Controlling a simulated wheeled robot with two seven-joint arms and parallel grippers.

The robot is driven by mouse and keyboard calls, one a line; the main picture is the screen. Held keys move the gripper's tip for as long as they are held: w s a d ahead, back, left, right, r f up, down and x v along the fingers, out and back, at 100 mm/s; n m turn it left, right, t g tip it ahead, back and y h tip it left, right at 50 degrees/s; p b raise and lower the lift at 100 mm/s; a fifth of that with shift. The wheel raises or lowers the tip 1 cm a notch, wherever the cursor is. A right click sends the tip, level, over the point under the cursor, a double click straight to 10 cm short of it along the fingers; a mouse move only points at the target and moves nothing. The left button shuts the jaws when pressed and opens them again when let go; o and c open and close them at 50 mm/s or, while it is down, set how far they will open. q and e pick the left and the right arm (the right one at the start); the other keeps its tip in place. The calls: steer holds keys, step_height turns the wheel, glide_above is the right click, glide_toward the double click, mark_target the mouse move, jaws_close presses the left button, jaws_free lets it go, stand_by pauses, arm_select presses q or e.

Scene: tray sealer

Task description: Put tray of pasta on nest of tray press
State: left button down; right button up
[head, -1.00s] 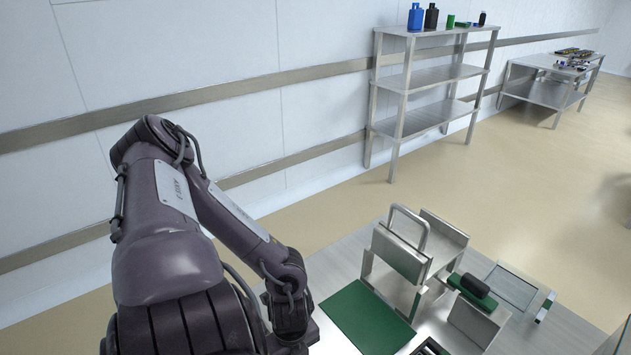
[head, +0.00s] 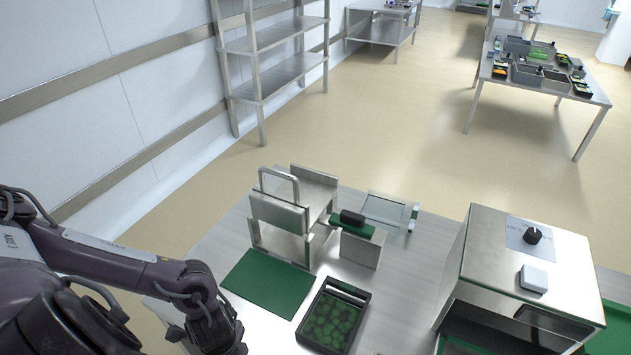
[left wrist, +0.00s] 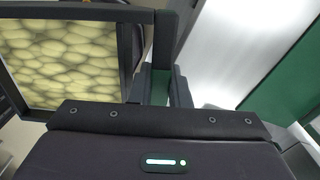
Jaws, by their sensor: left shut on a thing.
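A black-rimmed tray of pale yellow, pillow-shaped pasta (left wrist: 72,55) fills the upper left of the left wrist view. My left gripper (left wrist: 160,88) is shut on the tray's dark rim at the side nearest the fingers. In the head view my left wrist is low at the left, over the table's near left edge; its fingers are cut off by the frame. A black frame or tray with green lumpy contents (head: 368,297) lies on the table. I cannot tell for sure which part is the press nest. My right gripper is not in view.
A green mat (head: 268,283) lies on the steel table, with a steel stand with a handle (head: 280,214) behind it. A steel box with a black knob (head: 480,250) stands at the right. A green-topped block with a black grip (head: 360,247) stands between them.

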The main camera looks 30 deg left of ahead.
arm_select(q)
steer(key=w+d+r+n, duration=0.1)
steer(key=w+d, duration=0.1)
steer(key=d, duration=0.1)
steer(key=w+d+r+n+b, duration=0.1)
steer(key=w+d+n, duration=0.1)
steer(key=d, duration=0.1)
steer(key=w+d+n, duration=0.1)
steer(key=w+d, duration=0.2)
steer(key=shift+d+r, duration=0.35)
steer(key=shift+r, duration=0.05)
steer(key=w+d+r+n+b, duration=0.3)
steer(key=w+r+n, duration=0.6)
steer(key=r, duration=0.5)
steer(key=shift+w+d+r, duration=0.25)
steer(key=shift+w+d, duration=0.1)
steer(key=shift+w, duration=0.05)
